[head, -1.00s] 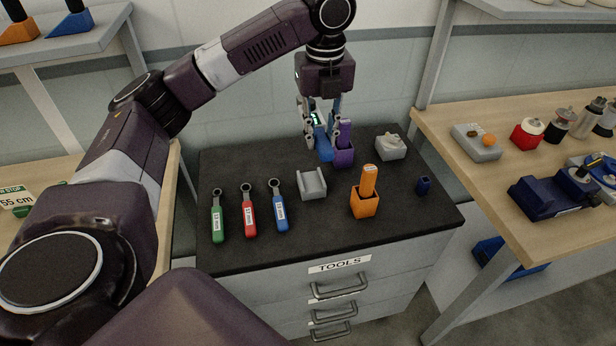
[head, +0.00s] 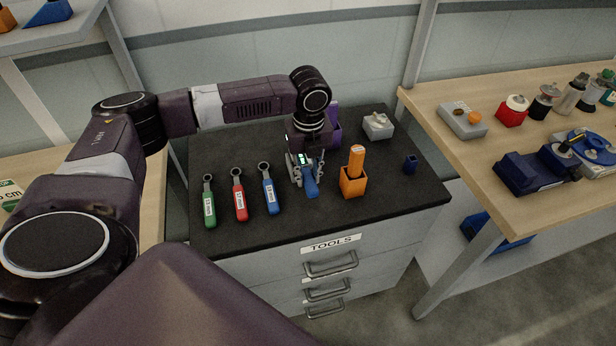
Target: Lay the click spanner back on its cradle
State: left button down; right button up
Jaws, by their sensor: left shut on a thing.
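The click spanner (head: 311,188) has a blue handle and a small lit green display. My left gripper (head: 305,176) is shut on it, low over the middle of the black worktop. The handle points toward the front of the cabinet. The grey cradle is hidden behind the gripper and spanner, which are over its place on the worktop. I cannot tell whether the spanner touches the cradle. My right gripper is not in view.
Green (head: 208,205), red (head: 239,200) and blue (head: 269,194) ring spanners lie to the left. An orange holder (head: 352,183) stands close on the right. A purple holder (head: 334,128) is behind. A grey block (head: 378,126) and small blue cup (head: 410,164) are farther right.

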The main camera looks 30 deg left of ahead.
pick_arm(q)
jog(key=shift+w+f, duration=0.1)
jog(key=shift+f, duration=0.65)
jog(key=c, duration=1.7)
grip_release()
jog(key=r, duration=0.4)
jog(key=r+b, duration=0.1)
jog(key=r, duration=0.7)
jog(key=shift+s+d, duration=0.2)
jog(key=shift+s, duration=0.1)
